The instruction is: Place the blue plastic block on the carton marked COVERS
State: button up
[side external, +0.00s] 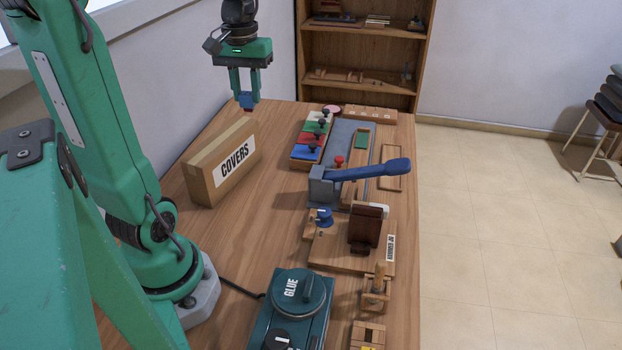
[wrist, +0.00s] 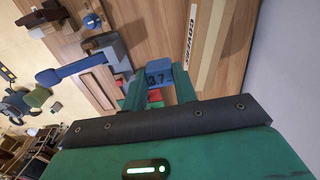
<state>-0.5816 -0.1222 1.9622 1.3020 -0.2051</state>
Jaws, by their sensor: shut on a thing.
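My gripper (side external: 246,101) is raised in the air at the back of the table, beyond the carton. It is shut on the blue plastic block (side external: 246,103), which shows small between the fingertips. The block is apart from the carton.
A tray of coloured pieces (side external: 312,143) and a grey device with a blue lever (side external: 360,172) stand right of the carton. A wooden jig (side external: 345,240) and a green GLUE unit (side external: 292,310) are nearer. Bare table (side external: 265,205) lies between them and the carton.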

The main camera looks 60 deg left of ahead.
jog(key=shift+a+f, duration=0.1)
jog(key=s+a+f, duration=0.1)
jog(key=a+f, duration=0.1)
jog(key=a, duration=0.1)
jog(key=s+a+f, duration=0.1)
jog(key=a+f, duration=0.1)
jog(key=a, duration=0.2)
jog(key=s+a+f, duration=0.2)
jog(key=a+f, duration=0.1)
jog(key=shift+a, duration=0.4)
jog(key=shift+f, duration=1.95)
jog(key=shift+f, duration=0.1)
jog(key=o, duration=0.9)
jog(key=shift+o, duration=0.2)
notch_tip(320, 180, up, 12)
